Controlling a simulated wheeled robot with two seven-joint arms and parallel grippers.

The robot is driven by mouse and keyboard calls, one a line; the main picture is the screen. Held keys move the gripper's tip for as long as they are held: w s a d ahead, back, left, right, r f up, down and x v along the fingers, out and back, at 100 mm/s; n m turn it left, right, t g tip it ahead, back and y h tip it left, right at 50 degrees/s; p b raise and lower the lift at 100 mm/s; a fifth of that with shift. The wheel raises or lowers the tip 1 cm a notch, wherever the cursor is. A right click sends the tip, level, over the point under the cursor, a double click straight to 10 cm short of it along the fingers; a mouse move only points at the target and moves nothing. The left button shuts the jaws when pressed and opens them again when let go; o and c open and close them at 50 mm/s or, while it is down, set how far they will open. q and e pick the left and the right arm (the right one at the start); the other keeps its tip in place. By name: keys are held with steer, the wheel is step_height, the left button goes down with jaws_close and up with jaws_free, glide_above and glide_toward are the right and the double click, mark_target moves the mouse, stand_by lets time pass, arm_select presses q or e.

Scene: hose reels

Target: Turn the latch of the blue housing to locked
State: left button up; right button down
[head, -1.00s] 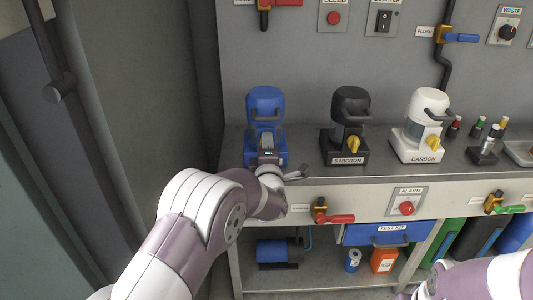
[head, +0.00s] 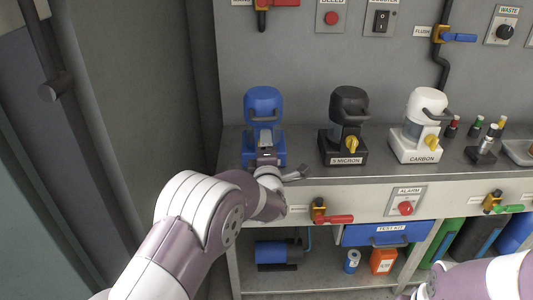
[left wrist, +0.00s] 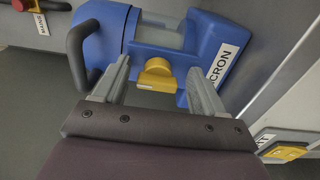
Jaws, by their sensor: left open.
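The blue housing (head: 264,100) stands at the left end of the bench, with a black handle on its cap. In the left wrist view the blue housing (left wrist: 205,55) lies sideways, and its yellow latch (left wrist: 156,76) shows near the base, its bar running roughly left to right in the picture. My left gripper (left wrist: 161,66) is open, with one finger on each side of the latch; I cannot tell if either touches it. In the head view my left gripper (head: 265,142) is in front of the housing and hides the latch. My right gripper is out of view.
A black housing (head: 349,110) and a white housing (head: 425,105) with yellow latches stand to the right. A grey wall (head: 150,90) is close on the left.

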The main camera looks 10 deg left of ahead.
arm_select(q)
steer(key=p+v, duration=0.1)
steer(key=v, duration=1.1)
steer(key=shift+s, duration=0.3)
steer(key=shift+d, duration=0.1)
